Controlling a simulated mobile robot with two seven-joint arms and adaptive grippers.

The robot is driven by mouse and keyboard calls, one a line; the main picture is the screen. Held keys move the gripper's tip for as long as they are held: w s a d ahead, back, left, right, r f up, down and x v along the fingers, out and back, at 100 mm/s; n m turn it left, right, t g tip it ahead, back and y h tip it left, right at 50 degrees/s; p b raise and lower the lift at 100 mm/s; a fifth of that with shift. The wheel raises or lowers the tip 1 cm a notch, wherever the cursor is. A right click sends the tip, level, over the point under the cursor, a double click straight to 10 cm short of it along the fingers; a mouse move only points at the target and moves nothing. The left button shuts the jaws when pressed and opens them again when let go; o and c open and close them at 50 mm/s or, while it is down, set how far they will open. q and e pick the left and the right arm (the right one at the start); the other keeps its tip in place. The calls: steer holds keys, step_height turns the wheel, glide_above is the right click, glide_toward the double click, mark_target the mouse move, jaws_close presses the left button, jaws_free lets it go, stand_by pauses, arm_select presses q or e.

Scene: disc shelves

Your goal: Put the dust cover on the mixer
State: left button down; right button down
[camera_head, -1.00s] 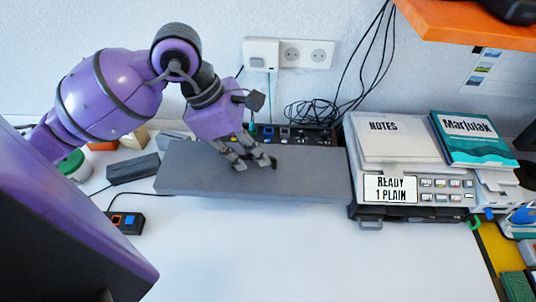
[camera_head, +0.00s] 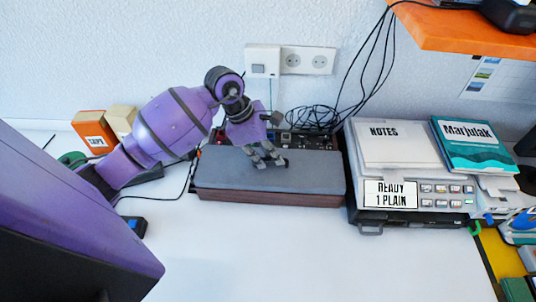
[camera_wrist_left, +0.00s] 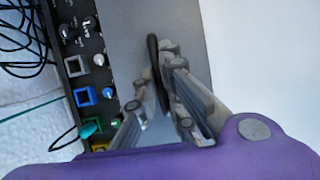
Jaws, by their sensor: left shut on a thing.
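The dust cover (camera_head: 225,176) is a flat grey slab. It lies over the mixer (camera_head: 270,199), whose brown front side shows below it. A back strip of the mixer with knobs and sockets stays uncovered, and it also shows in the left wrist view (camera_wrist_left: 82,94), beside the grey cover (camera_wrist_left: 125,25). I cannot tell whether the cover fully rests on the mixer or sits slightly above it. My left gripper (camera_head: 268,160) is shut on the cover, at a thin dark grip on its top, seen between the fingers in the left wrist view. My right gripper is not in view.
To the right stands a grey device (camera_head: 440,197) labelled READY 1 PLAIN, with a NOTES pad (camera_head: 395,145) and a teal Marjulak book (camera_head: 473,143) on it. Black cables (camera_head: 315,117) lie behind. An orange box (camera_head: 95,132) is at the left. The front table is clear.

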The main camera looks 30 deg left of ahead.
arm_select(q)
steer(key=c, duration=1.9)
jaws_free()
steer(key=shift+o, duration=0.2)
steer(key=v, duration=1.2)
